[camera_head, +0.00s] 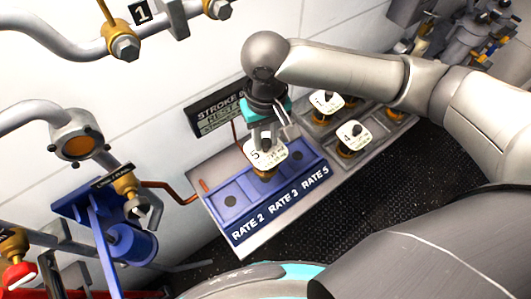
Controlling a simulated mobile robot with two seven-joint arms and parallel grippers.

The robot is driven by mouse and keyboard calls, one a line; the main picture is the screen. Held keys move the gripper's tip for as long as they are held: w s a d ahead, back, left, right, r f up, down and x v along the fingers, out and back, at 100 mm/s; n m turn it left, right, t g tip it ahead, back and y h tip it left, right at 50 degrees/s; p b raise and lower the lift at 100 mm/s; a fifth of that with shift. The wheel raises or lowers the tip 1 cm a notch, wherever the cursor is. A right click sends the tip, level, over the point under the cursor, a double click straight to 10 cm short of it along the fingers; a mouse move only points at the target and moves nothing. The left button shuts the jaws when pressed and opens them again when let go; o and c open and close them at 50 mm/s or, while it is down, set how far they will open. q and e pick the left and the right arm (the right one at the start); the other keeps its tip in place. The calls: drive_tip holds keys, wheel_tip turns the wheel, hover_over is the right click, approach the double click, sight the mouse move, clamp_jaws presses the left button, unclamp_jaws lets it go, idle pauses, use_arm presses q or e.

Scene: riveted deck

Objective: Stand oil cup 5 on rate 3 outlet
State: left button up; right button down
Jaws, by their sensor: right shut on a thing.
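Oil cup 5 (262,156) has a white square top marked 5 and a brass-coloured lower part. My right gripper (266,137) is shut on it from above, and the cup looks upright. The cup is over the middle of the blue outlet block (265,212), which is labelled RATE 2, RATE 3 and RATE 5. The cup hides the middle outlet, rate 3; I cannot tell whether the cup touches the block. My left gripper is out of view.
Other white-topped cups, one marked 4 (354,134), stand in a grey tray (375,140) to the right. A dark sign (216,112) is behind the block. Pipes and a blue fixture (130,243) stand at left. Black riveted deck (330,215) lies in front.

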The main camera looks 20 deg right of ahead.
sight(266, 154)
drive_tip(key=shift+f+b, duration=0.3)
drive_tip(key=shift+f, duration=3)
drive_tip(key=c, duration=0.6)
unclamp_jaws()
wheel_tip(266, 154, up, 12)
drive_tip(key=shift+r+p, duration=0.15)
drive_tip(key=shift+p, duration=0.4)
